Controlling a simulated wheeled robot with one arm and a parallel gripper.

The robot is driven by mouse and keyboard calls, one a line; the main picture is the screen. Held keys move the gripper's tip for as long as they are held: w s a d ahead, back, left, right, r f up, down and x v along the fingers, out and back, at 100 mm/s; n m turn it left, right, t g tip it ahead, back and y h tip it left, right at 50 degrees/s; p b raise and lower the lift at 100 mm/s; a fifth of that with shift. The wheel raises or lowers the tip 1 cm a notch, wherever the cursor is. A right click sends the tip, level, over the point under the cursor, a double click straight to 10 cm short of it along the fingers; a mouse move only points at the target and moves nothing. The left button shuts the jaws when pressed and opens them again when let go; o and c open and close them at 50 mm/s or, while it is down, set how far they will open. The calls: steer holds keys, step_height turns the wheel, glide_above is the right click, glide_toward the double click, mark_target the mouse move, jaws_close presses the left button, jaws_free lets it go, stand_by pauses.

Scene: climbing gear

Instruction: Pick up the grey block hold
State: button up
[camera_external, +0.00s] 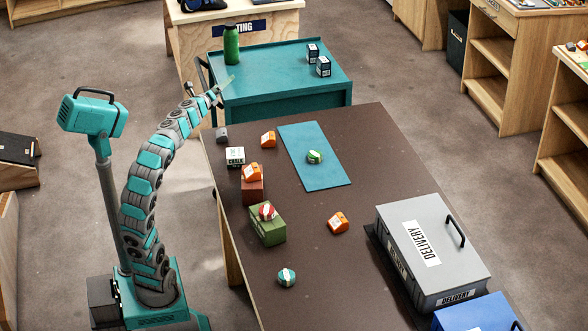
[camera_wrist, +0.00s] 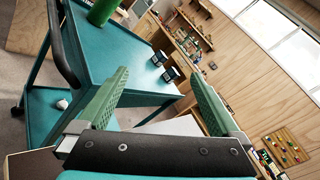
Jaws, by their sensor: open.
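A small grey block (camera_external: 222,134), likely the grey block hold, sits at the far left corner of the brown table (camera_external: 340,270). My gripper (camera_external: 229,81) is raised above and beyond that corner, in front of the teal cart. In the wrist view, my gripper (camera_wrist: 157,75) has its two green fingers wide apart with nothing between them. The grey block on the table does not show in the wrist view. A small pale object (camera_wrist: 62,104) lies on the cart's lower shelf there; I cannot tell what it is.
The teal cart (camera_external: 275,85) carries a green bottle (camera_external: 231,45) and two dark boxes. Near the grey block are a chalk box (camera_external: 235,156) and an orange block (camera_external: 268,139). A blue mat (camera_external: 325,172) and a grey delivery case (camera_external: 432,248) lie farther right.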

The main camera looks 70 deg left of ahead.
steer(key=w+m+t+h+b, duration=0.2)
steer(key=m+t, duration=0.1)
steer(key=m, duration=0.2)
steer(key=m+h+b, duration=0.3)
steer(key=m+h, duration=0.7)
steer(key=m, duration=0.1)
glide_above(223, 134)
steer(key=w+a, duration=0.2)
steer(key=a, duration=0.2)
step_height(223, 134, down, 10)
steer(key=r, duration=0.1)
steer(key=s+d+f+m+h, duration=0.1)
steer(key=s+f, duration=0.1)
steer(key=s+d+f+m+g+h+b, duration=0.1)
steer(key=s+f, duration=0.1)
steer(key=s+d+f+m+h, duration=0.1)
steer(key=s+f, duration=0.1)
steer(key=f, duration=0.1)
steer(key=shift+d+g, duration=0.1)
steer(key=shift+g, duration=0.3)
steer(key=shift+x, duration=2.45)
steer(key=shift+r, duration=0.1)
steer(key=c, duration=1.4)
steer(key=shift+r, duration=0.1)
